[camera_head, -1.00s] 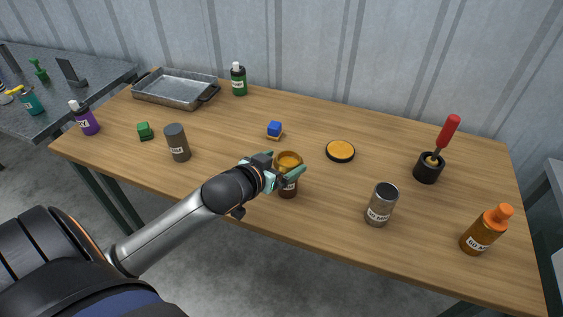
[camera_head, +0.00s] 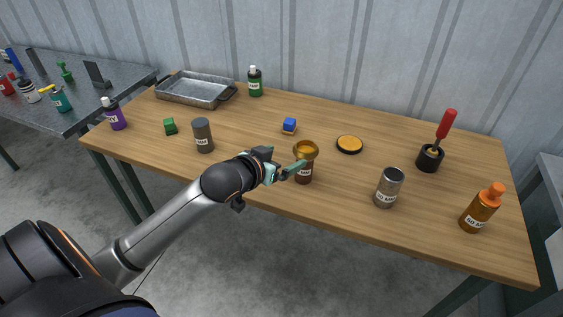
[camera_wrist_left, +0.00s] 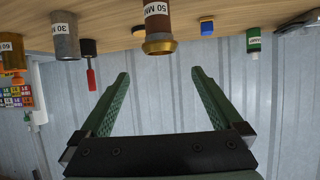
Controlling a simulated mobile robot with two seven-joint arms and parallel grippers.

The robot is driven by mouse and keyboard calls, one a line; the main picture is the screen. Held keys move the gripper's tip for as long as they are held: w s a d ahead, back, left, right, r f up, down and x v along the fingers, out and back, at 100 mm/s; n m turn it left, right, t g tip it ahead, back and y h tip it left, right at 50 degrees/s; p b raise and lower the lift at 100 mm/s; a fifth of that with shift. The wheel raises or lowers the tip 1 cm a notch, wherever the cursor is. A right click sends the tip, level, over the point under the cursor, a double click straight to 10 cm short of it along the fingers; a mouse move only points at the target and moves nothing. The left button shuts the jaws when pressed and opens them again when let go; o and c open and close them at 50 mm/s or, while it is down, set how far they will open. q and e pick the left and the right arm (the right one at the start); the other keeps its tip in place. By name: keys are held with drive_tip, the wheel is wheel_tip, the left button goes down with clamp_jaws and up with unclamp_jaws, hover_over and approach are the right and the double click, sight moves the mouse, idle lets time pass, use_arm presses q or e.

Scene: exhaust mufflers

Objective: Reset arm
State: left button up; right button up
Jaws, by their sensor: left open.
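My left arm comes in from the left in the head view. Its gripper (camera_head: 285,172) is over the wooden table's front part, just left of a brown cylinder (camera_head: 304,172) with a gold flared ring on top. In the left wrist view the gripper's green fingers (camera_wrist_left: 158,74) are spread wide with nothing between them. The same cylinder, labelled 50 MM, appears upside down there, beyond the fingertips, its gold ring (camera_wrist_left: 159,45) apart from them. My right gripper is not in view.
Near the gripper on the wooden table (camera_head: 255,145) stand a dark grey cylinder (camera_head: 203,136), a blue block (camera_head: 289,125), a yellow-topped disc (camera_head: 349,144) and a silver cylinder (camera_head: 388,188). An orange bottle (camera_head: 480,209) is at right. A metal tray (camera_head: 195,91) is at the back left.

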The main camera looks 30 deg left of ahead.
use_arm(q)
drive_tip(key=shift+s+r, duration=0.15)
drive_tip(key=shift+s, duration=0.2)
drive_tip(key=s+d+f+m+g+h, duration=0.1)
drive_tip(key=s+d+f, duration=0.6)
drive_tip(key=s+f, duration=0.3)
drive_tip(key=s+d+f+m+g+h, duration=0.1)
drive_tip(key=s+d+f+g, duration=0.1)
drive_tip(key=s+d+f, duration=0.5)
drive_tip(key=s+f, duration=0.4)
drive_tip(key=f, duration=0.5)
drive_tip(key=shift+s+h, duration=0.15)
drive_tip(key=shift+h, duration=0.15)
drive_tip(key=shift+c, duration=0.2)
